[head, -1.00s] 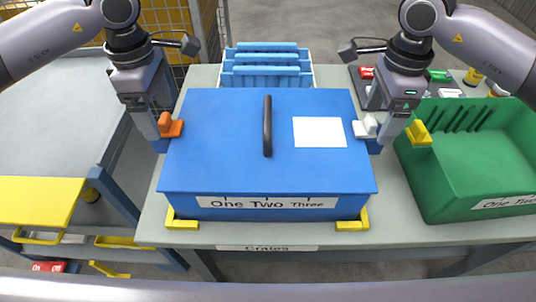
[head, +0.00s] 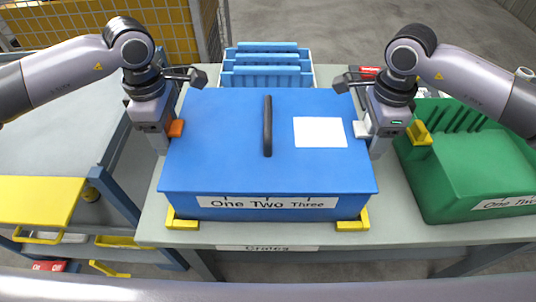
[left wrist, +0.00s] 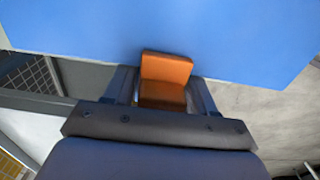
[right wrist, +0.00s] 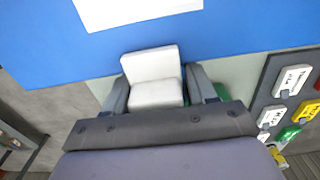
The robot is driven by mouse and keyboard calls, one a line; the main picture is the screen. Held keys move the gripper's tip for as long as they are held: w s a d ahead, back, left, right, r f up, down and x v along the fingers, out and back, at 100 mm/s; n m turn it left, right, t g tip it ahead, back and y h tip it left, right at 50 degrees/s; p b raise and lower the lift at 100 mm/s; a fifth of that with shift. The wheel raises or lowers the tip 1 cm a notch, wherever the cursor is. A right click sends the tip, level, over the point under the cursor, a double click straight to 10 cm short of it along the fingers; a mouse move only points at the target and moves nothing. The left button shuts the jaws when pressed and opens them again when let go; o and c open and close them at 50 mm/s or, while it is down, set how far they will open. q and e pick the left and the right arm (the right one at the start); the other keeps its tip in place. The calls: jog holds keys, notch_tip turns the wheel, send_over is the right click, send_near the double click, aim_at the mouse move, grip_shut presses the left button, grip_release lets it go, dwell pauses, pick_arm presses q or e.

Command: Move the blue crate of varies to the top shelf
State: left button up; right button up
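The blue crate (head: 220,160) sits on the grey-green table, lid on, with a black bar handle (head: 267,126) on top and a label reading "One Two Three" on its front. It has an orange side handle (left wrist: 166,70) on the left and a white one (right wrist: 152,78) on the right. My left gripper (head: 164,146) is down at the orange handle, a finger on each side of it. My right gripper (head: 373,148) is likewise around the white handle. In both wrist views the fingers lie close to the handles; whether they press on them is not clear.
A green crate (head: 470,150) stands close on the right. A light-blue slotted rack (head: 266,66) is behind the blue crate. Yellow corner stops (head: 182,222) sit at its front corners. A grey cart with a yellow panel (head: 38,200) is at left.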

pick_arm(q)
grip_shut()
pick_arm(e)
grip_shut()
pick_arm(q)
jog(key=shift+w+r, duration=0.1)
jog(key=shift+r, duration=0.15)
pick_arm(e)
jog(key=shift+w+r, duration=0.1)
jog(key=shift+r, duration=0.1)
